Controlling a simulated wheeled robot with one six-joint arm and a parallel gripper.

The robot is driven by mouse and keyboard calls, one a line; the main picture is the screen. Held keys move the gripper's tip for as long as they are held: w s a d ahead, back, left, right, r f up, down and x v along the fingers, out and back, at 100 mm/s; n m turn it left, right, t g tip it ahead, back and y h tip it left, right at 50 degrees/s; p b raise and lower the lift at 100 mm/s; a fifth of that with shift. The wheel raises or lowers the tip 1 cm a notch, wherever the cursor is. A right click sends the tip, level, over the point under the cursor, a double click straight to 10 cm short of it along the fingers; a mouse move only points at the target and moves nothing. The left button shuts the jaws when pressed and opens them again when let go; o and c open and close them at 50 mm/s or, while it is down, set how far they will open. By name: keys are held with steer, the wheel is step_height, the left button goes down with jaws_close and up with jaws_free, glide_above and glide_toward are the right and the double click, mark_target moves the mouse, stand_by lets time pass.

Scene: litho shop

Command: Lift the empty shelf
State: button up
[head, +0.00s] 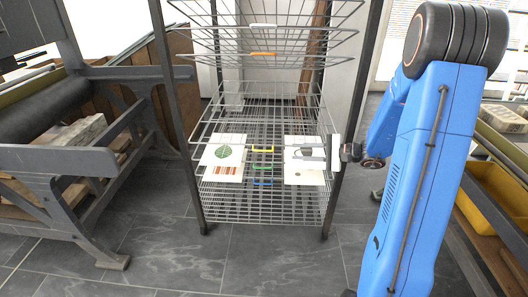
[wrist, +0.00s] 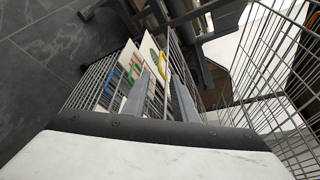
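A dark-framed rack holds several wire shelves with coloured front tabs. Two bare shelves are tilted up at the top, with a white tab (head: 263,25) and an orange tab (head: 263,54). Lower down are a yellow tab (head: 262,149), a green tab (head: 262,168) and a blue tab (head: 262,184). Prints lie at the left (head: 223,152) and right (head: 305,174); I cannot tell exactly which shelves bear them. My gripper (head: 305,153) points left across the right print, partly hiding it. In the wrist view its two grey fingers (wrist: 163,78) stand apart, with nothing visible held.
A press with a roller (head: 45,105) stands at the left. A rack post (head: 345,115) stands close beside my gripper. A yellow bin (head: 497,195) sits on a bench at the right. The tiled floor (head: 200,262) in front of the rack is clear.

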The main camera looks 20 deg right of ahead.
steer(key=x, duration=1.5)
steer(key=shift+a+r, duration=0.1)
steer(key=shift+a, duration=0.05)
jaws_close()
stand_by(1.0)
